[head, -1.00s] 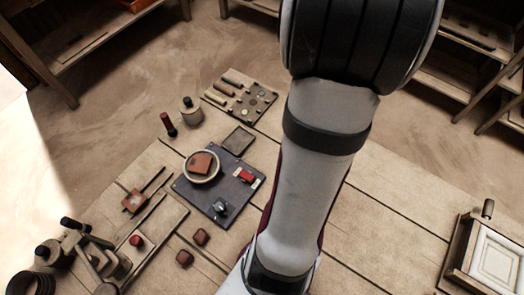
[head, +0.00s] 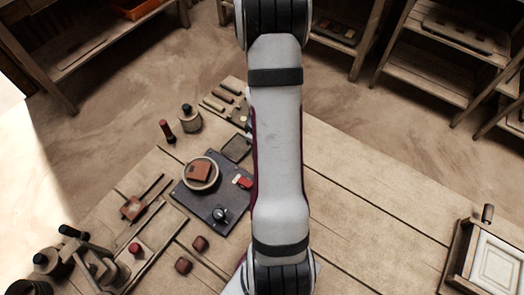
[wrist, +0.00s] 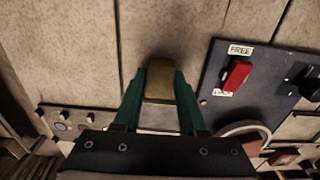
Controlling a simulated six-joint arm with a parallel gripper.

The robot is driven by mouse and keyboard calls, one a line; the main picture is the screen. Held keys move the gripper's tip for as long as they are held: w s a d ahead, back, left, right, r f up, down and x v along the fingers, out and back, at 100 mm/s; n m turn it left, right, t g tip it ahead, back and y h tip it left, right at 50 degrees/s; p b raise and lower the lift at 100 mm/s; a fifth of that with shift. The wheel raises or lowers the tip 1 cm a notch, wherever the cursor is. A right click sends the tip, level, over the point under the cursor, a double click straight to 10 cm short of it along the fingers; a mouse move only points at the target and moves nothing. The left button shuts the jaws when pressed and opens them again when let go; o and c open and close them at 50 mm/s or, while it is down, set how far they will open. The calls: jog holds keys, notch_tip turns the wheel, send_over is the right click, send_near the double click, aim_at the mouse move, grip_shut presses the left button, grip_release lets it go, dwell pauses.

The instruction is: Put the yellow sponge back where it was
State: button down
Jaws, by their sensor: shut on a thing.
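In the wrist view my gripper (wrist: 160,88) has two green fingers. They are shut on a dull yellow block, the yellow sponge (wrist: 160,80), whose far end shows between the fingertips. Pale table boards lie beneath it; I cannot tell how high above them the sponge is. In the head view my arm covers the middle of the picture, and neither the gripper nor the sponge can be seen there.
A dark panel (head: 197,205) carries a red switch (wrist: 236,75), a knob (wrist: 307,82) and a round dish (head: 215,178) with a brown tile. A lever press (head: 95,265) stands at front left. A framed white tile (head: 494,262) is at right. The right-hand boards are clear.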

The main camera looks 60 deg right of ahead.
jog(key=shift+f, duration=0.15)
jog(key=shift+c, duration=2.3)
grip_release()
notch_tip(320, 180, up, 12)
jog(key=w+a+r+m, duration=0.1)
jog(key=a+r, duration=0.2)
jog(key=a, duration=0.4)
jog(key=w+a+r+m, duration=0.1)
jog(key=a+r, duration=0.2)
jog(key=a, duration=0.3)
jog(key=s+a+r+m+y, duration=0.1)
jog(key=s+a, duration=0.3)
jog(key=a, duration=0.4)
jog(key=s+a+r+m, duration=0.2)
jog(key=s+a, duration=0.3)
jog(key=a, duration=0.2)
jog(key=shift+s+a+m+y, duration=0.2)
jog(key=shift+a+m+y, duration=0.1)
jog(key=shift+a+y, duration=0.1)
